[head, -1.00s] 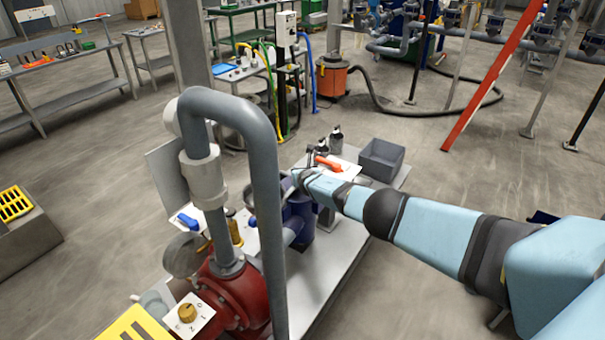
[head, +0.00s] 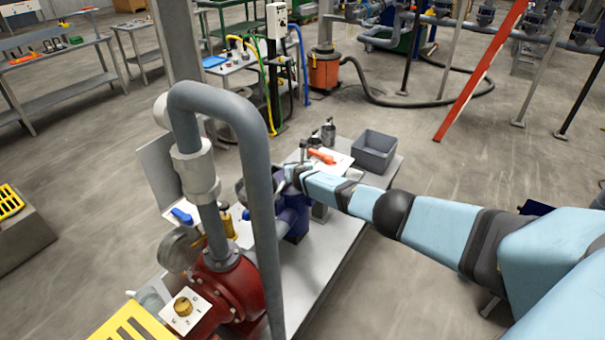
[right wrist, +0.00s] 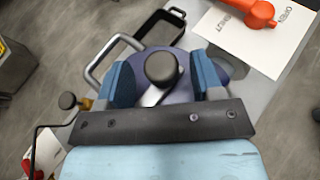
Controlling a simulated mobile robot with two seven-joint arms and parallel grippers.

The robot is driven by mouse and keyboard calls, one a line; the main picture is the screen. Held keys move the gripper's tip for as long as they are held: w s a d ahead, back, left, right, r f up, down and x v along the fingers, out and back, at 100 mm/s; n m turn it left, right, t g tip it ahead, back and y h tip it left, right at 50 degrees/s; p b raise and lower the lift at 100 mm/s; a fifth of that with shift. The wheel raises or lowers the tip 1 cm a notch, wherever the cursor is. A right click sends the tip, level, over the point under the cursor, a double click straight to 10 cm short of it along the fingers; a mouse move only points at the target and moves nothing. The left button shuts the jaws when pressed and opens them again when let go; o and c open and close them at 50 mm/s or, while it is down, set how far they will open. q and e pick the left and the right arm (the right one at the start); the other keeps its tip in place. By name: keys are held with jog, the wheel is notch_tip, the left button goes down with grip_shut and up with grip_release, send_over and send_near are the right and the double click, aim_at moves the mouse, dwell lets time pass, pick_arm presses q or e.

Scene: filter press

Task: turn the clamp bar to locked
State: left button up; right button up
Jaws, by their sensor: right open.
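My right gripper (right wrist: 160,60) is open, with its two blue fingers on either side of a black round knob (right wrist: 163,66). The knob sits on a short grey bar (right wrist: 153,96), which looks like the clamp bar, over a blue-purple round lid (right wrist: 184,62). I cannot tell whether the fingers touch the knob. In the head view, my right gripper (head: 290,174) is over the blue filter body (head: 296,222), and my arm and the grey pipe hide much of it. The bar's angle cannot be read there. My left gripper is not in view.
A grey U-shaped handle (right wrist: 101,62) stands close left of the fingers. An orange lever (head: 321,156) lies over a white plate marked open and shut. A grey bin (head: 373,152) stands behind. The tall grey pipe (head: 258,190) rises left of my arm.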

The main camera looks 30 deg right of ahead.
jog(key=shift+s+r, duration=0.55)
jog(key=shift+s, duration=0.15)
jog(key=p+v, duration=0.2)
jog(key=v, duration=0.1)
jog(key=shift+r, duration=0.1)
jog(key=v, duration=0.8)
jog(key=shift+a, duration=0.1)
jog(key=shift+f, duration=0.25)
